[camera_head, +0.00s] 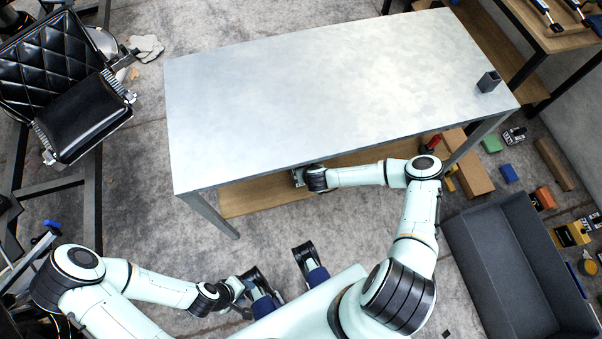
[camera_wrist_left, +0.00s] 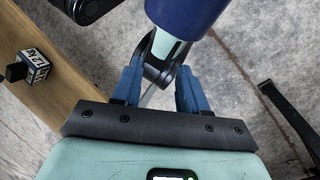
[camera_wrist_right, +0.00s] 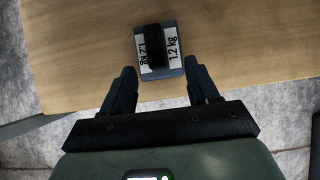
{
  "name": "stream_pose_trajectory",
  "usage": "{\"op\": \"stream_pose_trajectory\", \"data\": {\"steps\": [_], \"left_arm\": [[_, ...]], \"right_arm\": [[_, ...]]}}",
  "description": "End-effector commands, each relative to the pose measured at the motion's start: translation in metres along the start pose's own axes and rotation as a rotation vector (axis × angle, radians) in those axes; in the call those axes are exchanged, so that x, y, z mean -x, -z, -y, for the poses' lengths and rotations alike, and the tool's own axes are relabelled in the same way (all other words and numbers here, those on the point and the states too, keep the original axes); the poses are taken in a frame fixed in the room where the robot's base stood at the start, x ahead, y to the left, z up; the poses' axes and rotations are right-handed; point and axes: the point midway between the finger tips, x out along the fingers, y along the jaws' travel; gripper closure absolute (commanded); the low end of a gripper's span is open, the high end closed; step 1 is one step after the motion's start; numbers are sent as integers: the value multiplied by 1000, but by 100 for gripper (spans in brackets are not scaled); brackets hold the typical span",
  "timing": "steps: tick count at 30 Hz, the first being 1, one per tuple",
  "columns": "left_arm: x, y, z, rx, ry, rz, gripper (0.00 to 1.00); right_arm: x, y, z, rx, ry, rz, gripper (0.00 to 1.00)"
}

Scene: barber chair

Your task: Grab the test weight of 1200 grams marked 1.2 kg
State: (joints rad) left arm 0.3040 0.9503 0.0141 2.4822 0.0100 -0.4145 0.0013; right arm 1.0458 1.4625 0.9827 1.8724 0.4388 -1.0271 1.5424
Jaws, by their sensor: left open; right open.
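The test weight (camera_wrist_right: 174,69) is a small grey block with white labels reading 1.2 kg and a black handle. In the right wrist view it lies on the wooden lower shelf (camera_wrist_right: 80,60), just beyond my open right gripper (camera_wrist_right: 161,73), roughly centred between the fingertips and not gripped. The left wrist view also shows the weight (camera_wrist_left: 37,66) on the shelf, at left. In the head view my right arm reaches under the table's front edge. My left gripper (camera_wrist_left: 158,73) is open and empty, low beside my own base, away from the weight.
At right are a grey crate (camera_head: 470,225) and several blocks. A black barber chair (camera_head: 75,110) is at left.

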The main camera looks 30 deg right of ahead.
Motion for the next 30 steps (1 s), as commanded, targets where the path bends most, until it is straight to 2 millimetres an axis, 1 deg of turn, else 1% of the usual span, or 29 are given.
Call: {"op": "stream_pose_trajectory", "data": {"steps": [1,3,10,15,18,21,28,29,30], "left_arm": [[-4,1,1,-1,-1,-3,57],[-5,3,1,-1,-2,-7,57],[-8,5,1,-2,-4,-14,57],[-16,10,2,-3,-6,-26,57],[-20,13,2,-4,-8,-33,57],[-21,14,2,-4,-8,-36,57],[-20,14,2,-5,-8,-37,57],[-20,14,2,-5,-8,-37,57],[-20,14,2,-4,-8,-37,57]], "right_arm": [[-11,1,0,-1,1,-1,40],[-20,1,-1,1,-1,0,40],[-36,-1,-2,3,-2,1,40],[-62,-6,-6,3,-1,0,40],[-74,-7,-6,4,-2,0,40],[-80,-7,-6,4,-2,0,40],[-80,-8,-6,5,-3,1,40],[-80,-8,-6,5,-3,1,50],[-80,-8,-6,5,-3,1,63]]}}
